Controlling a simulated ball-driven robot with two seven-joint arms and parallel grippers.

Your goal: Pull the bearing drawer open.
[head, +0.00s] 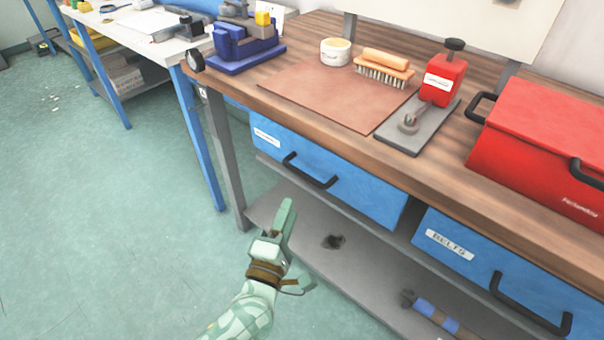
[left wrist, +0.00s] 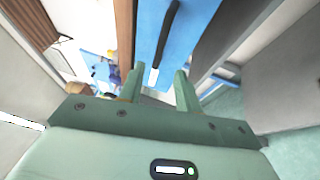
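Two blue drawers hang under the wooden bench. The left drawer (head: 370,190) has a black bar handle (head: 310,172) and a white label (head: 266,138) too small to read; it looks shut. The right drawer (head: 480,265) reads "BELTS" and has its own black handle (head: 530,306). My left gripper (head: 298,243) is open and empty, in front of and below the left drawer's handle, apart from it. In the left wrist view, the open fingers (left wrist: 160,82) point at a blue drawer front (left wrist: 185,30) with a dark handle (left wrist: 168,25) ahead. My right gripper is not in view.
The benchtop (head: 330,105) overhangs the drawers. A grey bench leg (head: 224,150) stands left. The floor (head: 110,220) on the left is clear.

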